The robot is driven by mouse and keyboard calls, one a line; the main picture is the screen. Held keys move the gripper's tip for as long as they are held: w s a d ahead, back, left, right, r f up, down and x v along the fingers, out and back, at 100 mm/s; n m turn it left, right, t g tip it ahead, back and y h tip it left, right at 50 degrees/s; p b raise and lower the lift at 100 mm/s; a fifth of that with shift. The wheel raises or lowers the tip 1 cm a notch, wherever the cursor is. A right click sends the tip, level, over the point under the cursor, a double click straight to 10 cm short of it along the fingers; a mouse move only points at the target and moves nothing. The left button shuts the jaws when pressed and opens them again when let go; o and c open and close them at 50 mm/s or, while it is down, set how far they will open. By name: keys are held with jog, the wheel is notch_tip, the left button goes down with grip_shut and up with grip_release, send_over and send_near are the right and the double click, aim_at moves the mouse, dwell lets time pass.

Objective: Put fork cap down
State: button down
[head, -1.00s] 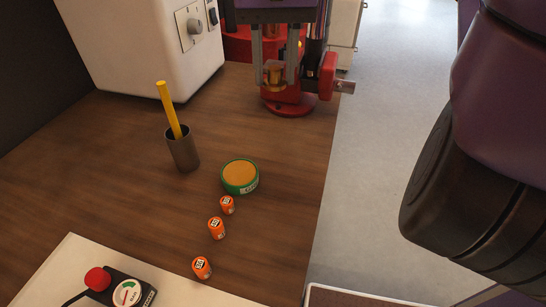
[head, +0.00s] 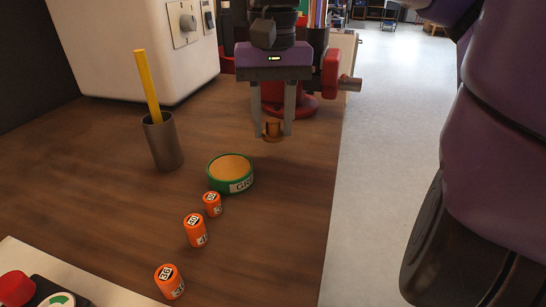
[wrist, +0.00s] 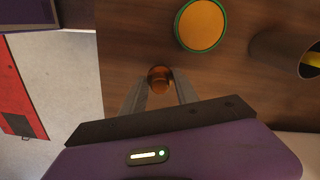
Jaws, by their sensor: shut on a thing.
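The fork cap (head: 272,129) is a small copper-brown piece with a wider base, held between the fingertips of my gripper (head: 272,125). My gripper is shut on it. The cap seems to be held a little above the wooden bench; the exact gap cannot be told. In the wrist view the cap (wrist: 160,79) sits between the two grey fingers (wrist: 160,88), over bare wood near the bench edge.
A round green grease tin (head: 231,173) is left of the gripper. Several orange cylinders (head: 195,231) and a grey cup (head: 162,141) with a yellow stick are farther left. A red vise (head: 331,75) stands behind.

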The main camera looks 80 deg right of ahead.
aim_at(273, 133)
jog(key=shift+f+b, duration=2.15)
jog(key=shift+f, duration=0.05)
jog(key=shift+f, duration=0.1)
jog(key=c, duration=0.9)
grip_release()
notch_tip(273, 133, up, 12)
jog(key=p, duration=1.2)
